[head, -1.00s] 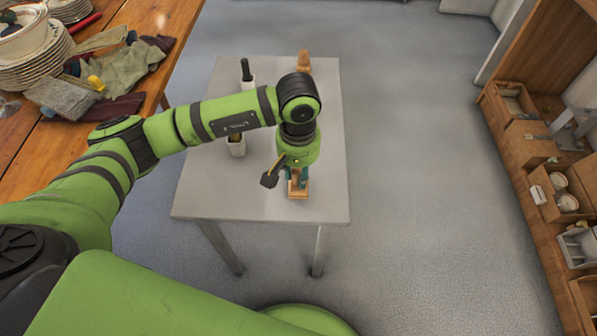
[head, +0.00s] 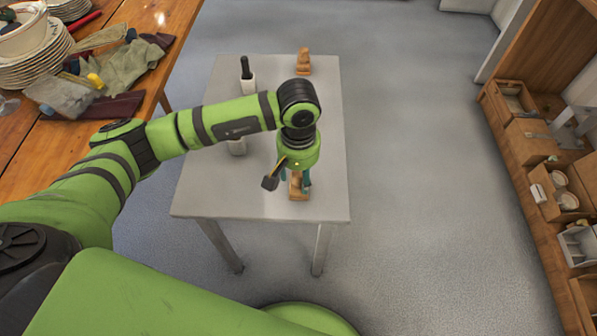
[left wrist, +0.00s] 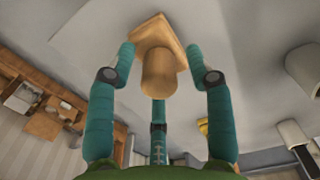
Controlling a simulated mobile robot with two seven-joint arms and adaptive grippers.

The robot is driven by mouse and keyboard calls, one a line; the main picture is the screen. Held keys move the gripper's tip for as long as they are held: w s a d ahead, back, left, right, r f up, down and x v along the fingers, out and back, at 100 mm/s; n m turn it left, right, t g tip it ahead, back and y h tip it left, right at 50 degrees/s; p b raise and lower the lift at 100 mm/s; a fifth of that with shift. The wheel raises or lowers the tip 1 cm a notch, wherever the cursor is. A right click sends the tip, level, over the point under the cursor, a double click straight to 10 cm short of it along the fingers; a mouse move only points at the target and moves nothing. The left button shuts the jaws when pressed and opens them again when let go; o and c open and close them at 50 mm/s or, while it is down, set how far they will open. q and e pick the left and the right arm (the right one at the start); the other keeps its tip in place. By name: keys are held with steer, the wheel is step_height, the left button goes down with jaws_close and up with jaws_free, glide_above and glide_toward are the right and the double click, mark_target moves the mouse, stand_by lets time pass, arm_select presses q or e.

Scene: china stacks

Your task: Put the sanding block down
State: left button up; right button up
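The sanding block (head: 298,190), a light wooden block with a rounded grip, rests on the grey table near its front edge. In the left wrist view its grip (left wrist: 159,75) points toward the camera, with the flat base behind it. My left gripper (head: 296,184) is directly above and around the block. Its teal fingers (left wrist: 160,58) are spread, with visible gaps on both sides of the grip. The arm hides part of the block in the head view. My right gripper is not in view.
A similar wooden piece (head: 303,62) stands at the table's back. Two pale holders, one with a dark-handled tool (head: 246,70), stand on its left side. The table's right side (head: 334,150) is bare. A wooden bench at left carries stacked plates (head: 38,65) and gloves (head: 128,68).

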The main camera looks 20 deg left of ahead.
arm_select(q)
steer(key=shift+r, duration=0.4)
step_height(320, 180, up, 7)
steer(key=shift+w+r, duration=0.1)
step_height(320, 180, up, 4)
steer(key=shift+r, duration=0.15)
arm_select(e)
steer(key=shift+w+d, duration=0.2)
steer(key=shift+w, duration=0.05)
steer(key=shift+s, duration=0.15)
